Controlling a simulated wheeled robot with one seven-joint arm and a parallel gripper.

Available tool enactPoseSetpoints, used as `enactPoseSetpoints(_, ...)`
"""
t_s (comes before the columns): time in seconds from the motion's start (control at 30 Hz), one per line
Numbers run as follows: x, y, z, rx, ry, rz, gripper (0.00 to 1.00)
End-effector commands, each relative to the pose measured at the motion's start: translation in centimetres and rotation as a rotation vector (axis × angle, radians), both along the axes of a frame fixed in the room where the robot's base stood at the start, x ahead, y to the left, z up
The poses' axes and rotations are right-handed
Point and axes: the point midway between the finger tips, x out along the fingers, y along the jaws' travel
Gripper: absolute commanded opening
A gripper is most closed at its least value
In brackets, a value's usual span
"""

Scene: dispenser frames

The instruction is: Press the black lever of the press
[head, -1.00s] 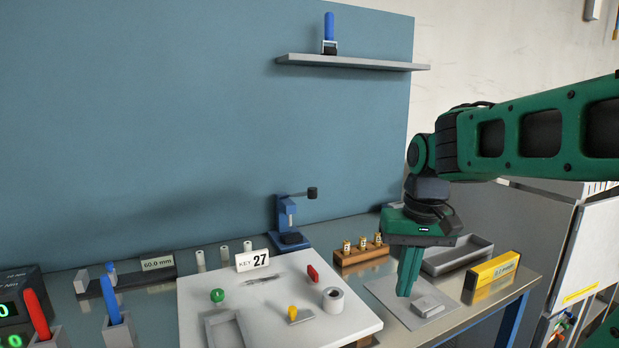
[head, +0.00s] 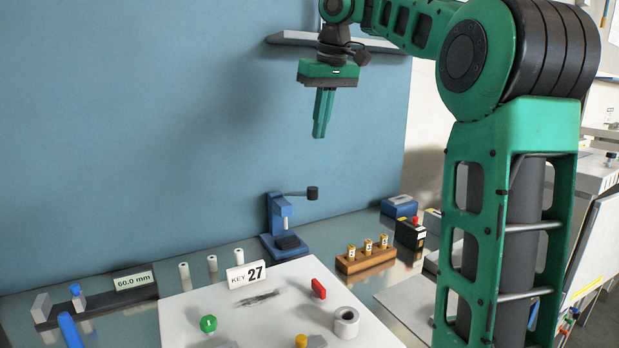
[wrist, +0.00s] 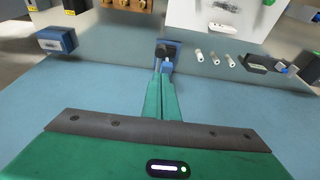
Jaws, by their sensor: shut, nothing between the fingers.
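The blue press (head: 279,222) stands at the back of the table against the blue panel. Its black lever knob (head: 312,193) sticks out to the right on a thin arm, raised level above the base. My gripper (head: 320,136) is shut and empty, pointing down, in the air above the press lever and clear of it. In the wrist view the press (wrist: 167,55) shows just beyond the tips of my shut gripper (wrist: 162,74), which cover part of it.
A wooden block with small vials (head: 366,258) stands right of the press. A blue box (head: 399,206) lies behind it. The white board (head: 290,290) with a "KEY 27" card (head: 246,273) is in front. A wall shelf (head: 290,39) is behind my arm.

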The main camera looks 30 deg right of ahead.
Motion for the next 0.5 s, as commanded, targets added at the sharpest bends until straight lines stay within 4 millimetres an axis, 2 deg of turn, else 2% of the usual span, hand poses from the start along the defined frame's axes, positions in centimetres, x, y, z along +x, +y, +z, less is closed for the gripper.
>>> enactPoseSetpoints(0.5,0.16,0.22,-0.55,0.003,0.003,0.002,0.00)
